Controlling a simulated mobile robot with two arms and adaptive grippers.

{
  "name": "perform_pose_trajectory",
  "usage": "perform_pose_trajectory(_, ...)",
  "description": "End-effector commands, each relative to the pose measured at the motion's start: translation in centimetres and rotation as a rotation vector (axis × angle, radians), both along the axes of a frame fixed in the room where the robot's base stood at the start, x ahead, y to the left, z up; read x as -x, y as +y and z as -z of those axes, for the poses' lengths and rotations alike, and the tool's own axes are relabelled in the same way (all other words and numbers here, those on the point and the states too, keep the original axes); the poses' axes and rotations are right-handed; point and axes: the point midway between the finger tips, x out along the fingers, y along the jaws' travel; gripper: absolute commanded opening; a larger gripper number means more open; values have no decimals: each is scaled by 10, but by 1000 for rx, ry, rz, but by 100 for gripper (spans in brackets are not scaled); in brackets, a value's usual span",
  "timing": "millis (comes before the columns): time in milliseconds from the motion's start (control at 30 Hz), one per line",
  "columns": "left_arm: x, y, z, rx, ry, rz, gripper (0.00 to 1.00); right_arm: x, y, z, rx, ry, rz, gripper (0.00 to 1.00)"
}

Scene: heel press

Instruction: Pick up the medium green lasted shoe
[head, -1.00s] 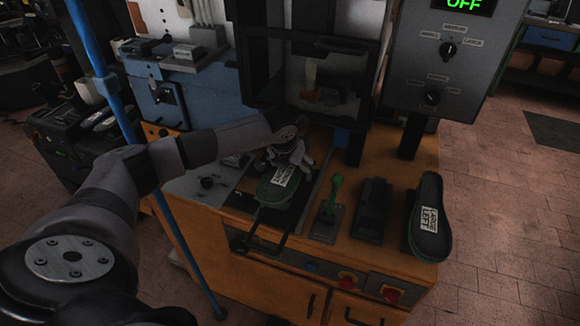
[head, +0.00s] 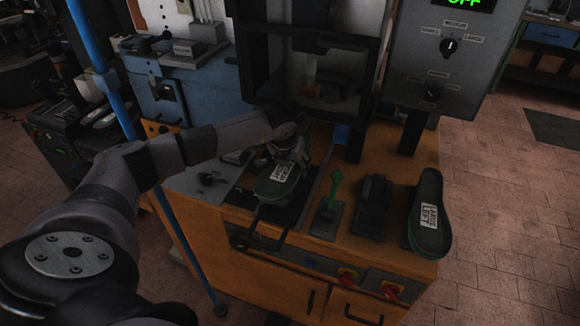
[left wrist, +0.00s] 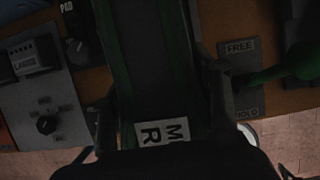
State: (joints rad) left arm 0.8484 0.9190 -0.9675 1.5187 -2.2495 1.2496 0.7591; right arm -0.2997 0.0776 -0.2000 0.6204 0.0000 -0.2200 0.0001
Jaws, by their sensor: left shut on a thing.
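The green lasted shoe (head: 277,188), with a white label, is at the sliding tray (head: 250,243) on the front of the orange bench. My left gripper (head: 290,150) reaches over its far part and is shut on it. In the left wrist view the dark shoe with green edges (left wrist: 147,60) runs between the two fingers of my left gripper (left wrist: 160,92); its label shows "M" and "R". I cannot tell whether the shoe touches the tray. My right gripper is not in view.
A green lever (head: 333,188) stands just right of the tray, beside FREE and HOLD marks (left wrist: 240,47). Another green shoe (head: 430,220) lies at the bench's right end. The press frame (head: 310,75) rises behind my gripper. A blue pole (head: 112,90) stands at left.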

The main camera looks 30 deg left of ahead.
Motion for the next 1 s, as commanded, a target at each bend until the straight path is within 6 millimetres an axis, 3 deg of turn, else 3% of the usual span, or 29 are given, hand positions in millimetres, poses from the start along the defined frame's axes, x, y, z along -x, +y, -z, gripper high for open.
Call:
perform_pose_trajectory(167, -1, 0, -2, 0, -4, 2, 16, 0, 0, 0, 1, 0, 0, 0)
perform_pose_trajectory(567, -2, -1, -8, 1, -5, 2, 16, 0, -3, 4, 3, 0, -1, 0)
perform_pose_trajectory(1000, 4, -1, -70, 0, -6, 4, 16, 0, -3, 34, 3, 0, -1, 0)
